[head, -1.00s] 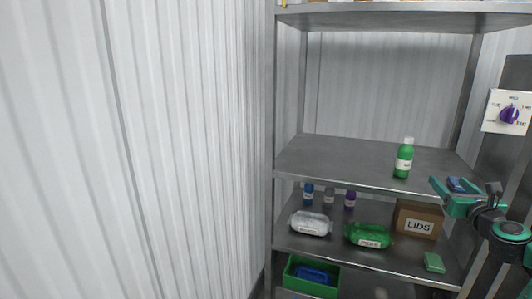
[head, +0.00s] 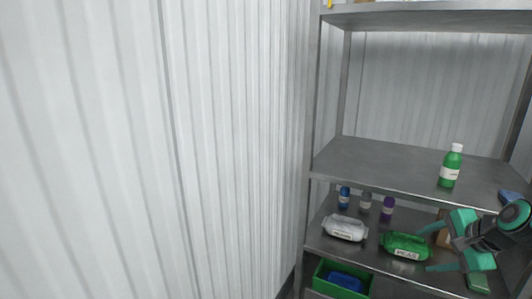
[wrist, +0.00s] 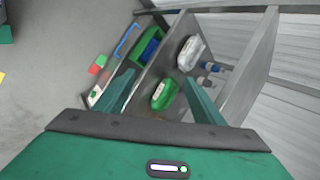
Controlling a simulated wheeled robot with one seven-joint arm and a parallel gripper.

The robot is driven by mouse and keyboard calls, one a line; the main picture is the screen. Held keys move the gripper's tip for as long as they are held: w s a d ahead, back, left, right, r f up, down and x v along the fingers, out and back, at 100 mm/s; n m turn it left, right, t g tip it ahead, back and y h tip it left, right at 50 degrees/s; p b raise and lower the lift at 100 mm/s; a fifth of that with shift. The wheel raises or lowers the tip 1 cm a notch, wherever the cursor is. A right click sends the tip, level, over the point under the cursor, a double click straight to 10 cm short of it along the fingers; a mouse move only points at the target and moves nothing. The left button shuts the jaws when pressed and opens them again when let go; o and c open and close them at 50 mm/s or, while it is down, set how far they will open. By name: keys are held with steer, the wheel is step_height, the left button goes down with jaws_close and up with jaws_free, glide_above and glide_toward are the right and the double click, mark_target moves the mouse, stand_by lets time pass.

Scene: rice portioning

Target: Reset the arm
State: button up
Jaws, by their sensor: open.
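My gripper (head: 424,250) is at the right of the head view, in front of the shelf that holds the green PEAS bag (head: 405,246). Its teal fingers are apart and point left. In the wrist view my gripper (wrist: 159,75) has its fingers spread with nothing held between them. The green bag (wrist: 164,95) shows beyond the fingers, lying on the shelf. I cannot tell whether a finger touches the bag.
A metal rack (head: 312,225) holds a green bottle (head: 449,168), a blue item (head: 508,196), a white bag (head: 345,228), several small bottles and a green bin (head: 320,276). A corrugated wall (head: 150,150) fills the left. The upper shelf has free room.

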steer(key=s+a+r+n+g, duration=0.1)
steer(key=s+n+g, duration=0.3)
steer(key=s, duration=0.7)
steer(key=s+a+r+n+g, duration=0.2)
steer(key=s+n, duration=0.5)
steer(key=s, duration=0.4)
steer(key=shift+s+a+r+g+h, duration=0.2)
steer(key=shift+a+g+h, duration=0.2)
steer(key=shift+a+g, duration=0.4)
steer(key=shift+d, duration=0.1)
steer(key=shift+w+f, duration=0.3)
steer(key=shift+w, duration=0.35)
steer(key=shift+d, duration=0.1)
